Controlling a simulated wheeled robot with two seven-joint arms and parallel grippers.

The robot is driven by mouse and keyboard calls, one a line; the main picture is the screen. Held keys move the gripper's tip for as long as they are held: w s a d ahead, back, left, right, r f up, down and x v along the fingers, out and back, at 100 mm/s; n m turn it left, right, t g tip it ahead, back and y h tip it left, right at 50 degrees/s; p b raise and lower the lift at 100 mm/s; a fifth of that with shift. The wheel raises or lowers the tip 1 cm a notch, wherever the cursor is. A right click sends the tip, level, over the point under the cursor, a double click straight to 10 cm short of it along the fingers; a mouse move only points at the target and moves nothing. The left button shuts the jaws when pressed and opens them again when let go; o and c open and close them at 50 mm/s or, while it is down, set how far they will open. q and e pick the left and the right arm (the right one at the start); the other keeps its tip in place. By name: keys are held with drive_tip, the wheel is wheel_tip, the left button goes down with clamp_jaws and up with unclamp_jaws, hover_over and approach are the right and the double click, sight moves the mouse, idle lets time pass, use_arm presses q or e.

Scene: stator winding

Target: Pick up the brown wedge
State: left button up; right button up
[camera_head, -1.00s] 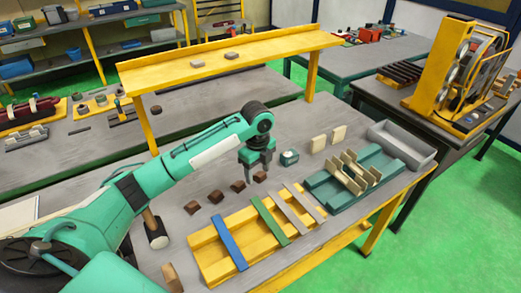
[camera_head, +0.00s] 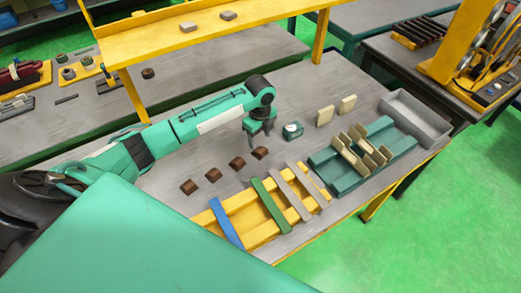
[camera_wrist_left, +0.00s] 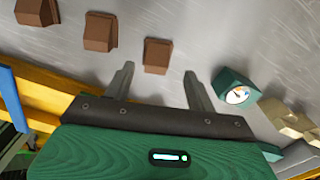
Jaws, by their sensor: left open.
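Several brown wedges lie in a row on the grey bench in the head view. The one at the right end (camera_head: 260,153) is closest to my left gripper (camera_head: 260,141); the others (camera_head: 237,163) (camera_head: 213,175) (camera_head: 189,187) run down to the left. My left gripper is open, empty and pointing down just over the end wedge. In the left wrist view that wedge (camera_wrist_left: 157,56) shows between and beyond the spread fingertips (camera_wrist_left: 158,78), with no visible contact. My right gripper is not in view.
A teal gauge block (camera_head: 292,130) stands close right of the gripper. A yellow rack (camera_head: 262,232) with coloured strips lies in front. A green fixture (camera_head: 345,178), two beige blocks (camera_head: 325,115) and a grey tray (camera_head: 415,118) are farther right. A yellow shelf (camera_head: 210,38) rises behind.

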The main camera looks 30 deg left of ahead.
sight(260, 149)
use_arm(q)
drive_tip(key=shift+f, duration=0.25)
drive_tip(key=f, duration=0.1)
drive_tip(key=f+p, duration=0.2)
drive_tip(key=f, duration=0.1)
drive_tip(key=shift+s+d+f, duration=0.1)
drive_tip(key=shift+s+d, duration=0.05)
drive_tip(key=shift+s, duration=0.15)
drive_tip(key=shift+f, duration=0.25)
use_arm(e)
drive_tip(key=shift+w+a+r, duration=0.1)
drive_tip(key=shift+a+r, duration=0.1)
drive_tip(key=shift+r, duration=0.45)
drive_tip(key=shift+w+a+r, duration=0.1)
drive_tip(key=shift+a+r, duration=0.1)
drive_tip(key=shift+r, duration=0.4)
use_arm(q)
drive_tip(key=shift+c, duration=1)
drive_tip(key=c, duration=0.9)
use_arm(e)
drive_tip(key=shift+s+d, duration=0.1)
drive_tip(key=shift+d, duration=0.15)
